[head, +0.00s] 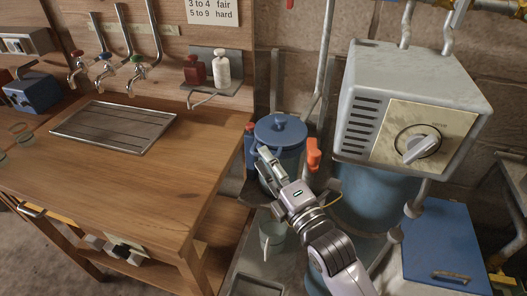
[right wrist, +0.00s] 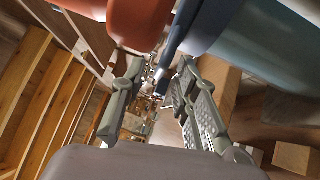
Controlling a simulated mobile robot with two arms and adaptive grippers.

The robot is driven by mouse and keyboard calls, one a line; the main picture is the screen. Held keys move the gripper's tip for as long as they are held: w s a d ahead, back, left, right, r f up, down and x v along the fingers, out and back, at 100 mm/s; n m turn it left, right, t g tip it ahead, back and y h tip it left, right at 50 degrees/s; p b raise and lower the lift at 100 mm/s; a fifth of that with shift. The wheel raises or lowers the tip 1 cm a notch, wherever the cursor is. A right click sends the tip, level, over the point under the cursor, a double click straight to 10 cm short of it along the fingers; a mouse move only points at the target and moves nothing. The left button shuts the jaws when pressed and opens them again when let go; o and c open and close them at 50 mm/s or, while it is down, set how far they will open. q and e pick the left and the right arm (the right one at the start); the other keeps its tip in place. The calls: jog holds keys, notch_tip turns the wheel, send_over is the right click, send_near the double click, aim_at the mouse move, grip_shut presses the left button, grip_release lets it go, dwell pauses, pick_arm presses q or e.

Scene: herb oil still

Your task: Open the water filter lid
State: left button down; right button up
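The water filter looks to be the blue canister (head: 287,160) with a round blue lid (head: 281,131) that has a knob on top. The lid sits level on the canister and looks closed. My right gripper (head: 266,158) is at the canister's front left, just below the lid's rim, and hides part of its side. In the right wrist view my right gripper (right wrist: 160,78) has its fingers apart. A narrow dark blue bar (right wrist: 181,38) reaches down near the gap between them; I cannot tell whether it touches a finger. My left gripper is not in view.
An orange handle (head: 313,154) stands right of the canister. A grey box with a dial (head: 418,90) is farther right, above a large blue vessel (head: 372,200). The wooden counter (head: 130,165) with a drain tray (head: 117,128) is on the left, mostly clear.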

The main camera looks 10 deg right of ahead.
jog(key=shift+x, duration=1.15)
jog(key=shift+c, duration=0.5)
grip_shut()
